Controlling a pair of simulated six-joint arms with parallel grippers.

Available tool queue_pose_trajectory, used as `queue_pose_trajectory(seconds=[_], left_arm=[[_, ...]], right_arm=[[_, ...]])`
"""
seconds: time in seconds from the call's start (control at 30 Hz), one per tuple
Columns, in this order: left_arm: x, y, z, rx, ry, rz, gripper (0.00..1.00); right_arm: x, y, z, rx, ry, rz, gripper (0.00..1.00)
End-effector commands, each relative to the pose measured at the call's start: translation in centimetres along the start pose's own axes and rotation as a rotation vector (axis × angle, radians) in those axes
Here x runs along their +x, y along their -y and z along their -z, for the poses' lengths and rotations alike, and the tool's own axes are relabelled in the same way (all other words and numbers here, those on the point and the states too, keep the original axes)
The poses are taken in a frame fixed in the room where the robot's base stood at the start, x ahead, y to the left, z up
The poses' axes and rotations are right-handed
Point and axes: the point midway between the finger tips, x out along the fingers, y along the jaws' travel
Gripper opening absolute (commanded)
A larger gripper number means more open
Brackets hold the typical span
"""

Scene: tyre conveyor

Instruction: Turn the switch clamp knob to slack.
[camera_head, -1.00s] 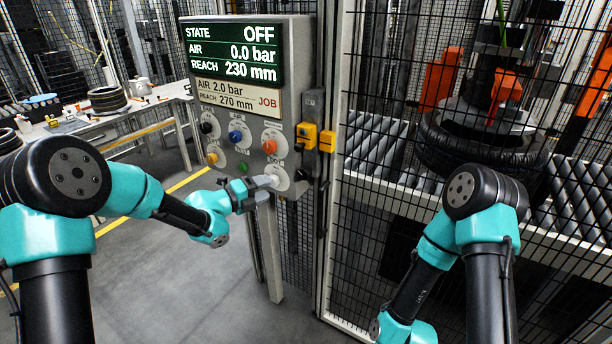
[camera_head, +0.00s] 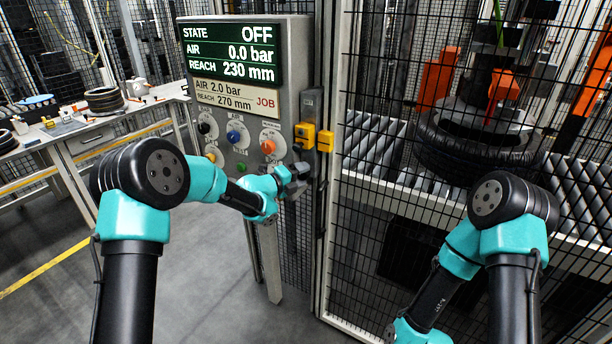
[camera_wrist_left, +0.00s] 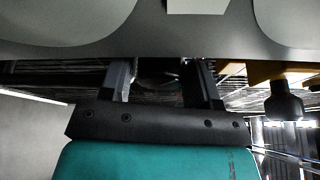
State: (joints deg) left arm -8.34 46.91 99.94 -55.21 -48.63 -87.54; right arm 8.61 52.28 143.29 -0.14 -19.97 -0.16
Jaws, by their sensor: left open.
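The grey control panel (camera_head: 290,50) carries several coloured knobs: black (camera_head: 206,128), blue (camera_head: 234,136), orange (camera_head: 268,147), yellow (camera_head: 211,157) and green (camera_head: 242,168). Their labels are too small to read, so I cannot tell which is the clamp knob. My left gripper (camera_head: 297,178) is at the panel's lower right corner and hides the lower right dial there. In the left wrist view its two fingers (camera_wrist_left: 163,80) are apart below the panel face (camera_wrist_left: 150,38), with no knob clearly between them. My right gripper is out of frame.
The panel display (camera_head: 232,52) reads OFF, 0.0 bar, reach 230 mm. A mesh fence (camera_head: 380,215) stands right, before a tyre (camera_head: 435,150) on rollers. A workbench (camera_head: 90,137) is at the left.

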Motion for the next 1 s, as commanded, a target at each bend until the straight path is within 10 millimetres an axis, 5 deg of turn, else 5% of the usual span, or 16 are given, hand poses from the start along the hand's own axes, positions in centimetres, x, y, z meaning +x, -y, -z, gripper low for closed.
queue_pose_trajectory(seconds=[0.27,0.63,1.0], left_arm=[[0.06,0.02,-0.05,0.000,0.001,0.000,0.56],[0.05,0.04,-0.04,0.001,0.001,0.000,0.23],[0.05,0.06,-0.04,-0.113,0.005,0.047,0.22]], right_arm=[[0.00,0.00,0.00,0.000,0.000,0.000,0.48],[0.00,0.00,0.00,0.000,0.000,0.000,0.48],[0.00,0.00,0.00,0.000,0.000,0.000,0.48]])
